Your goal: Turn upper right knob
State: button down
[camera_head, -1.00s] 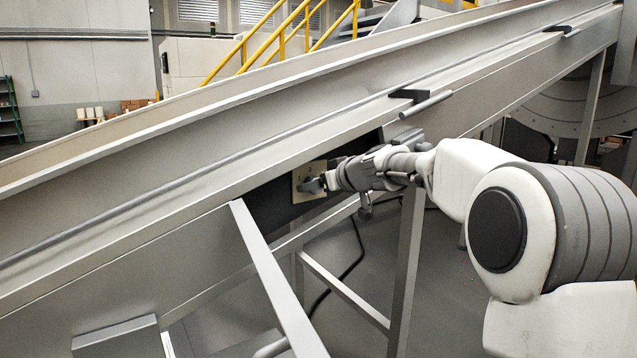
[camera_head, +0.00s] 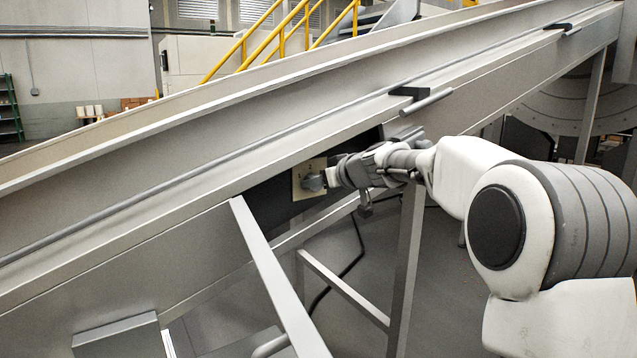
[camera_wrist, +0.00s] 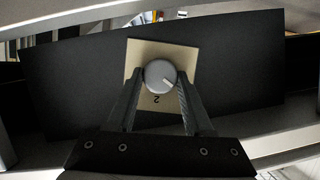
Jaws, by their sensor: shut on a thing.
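The knob (camera_wrist: 159,75) is round and light grey with a pale pointer mark. It sits on a beige square plate (camera_wrist: 183,57) with a "2" printed on it, fixed to a dark panel (camera_wrist: 70,75). My gripper (camera_wrist: 160,82) has one finger on each side of the knob and is shut on it. In the head view the knob (camera_head: 313,182) and plate (camera_head: 301,190) show under the sloping conveyor, with my gripper (camera_head: 329,177) reaching them from the right. The pointer leans to the lower right in the wrist view.
The long grey conveyor (camera_head: 200,150) slopes above the panel. A slanted support leg (camera_head: 275,270) stands left of the plate and an upright leg (camera_head: 405,270) stands below my arm. A grey rod handle (camera_head: 426,103) juts out above my wrist.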

jog(key=m+y+b, duration=0.3)
jog(key=m, duration=0.3)
jog(key=f+m+y+b, duration=0.1)
jog(key=m+y+b, duration=0.1)
jog(key=m+b, duration=0.2)
jog(key=m+y+b, duration=0.3)
jog(key=m+b, duration=0.1)
jog(key=m, duration=0.5)
jog(key=shift+w+d+f+y, duration=0.2)
jog(key=shift+w+d+y, duration=0.1)
jog(key=shift+d, duration=0.1)
dwell(0.6)
jog(key=shift+c, duration=1.5)
grip_release()
jog(key=p+v, duration=0.1)
jog(key=v, duration=1.6)
jog(key=shift+s+f, duration=0.2)
jog(key=shift+f, duration=0.1)
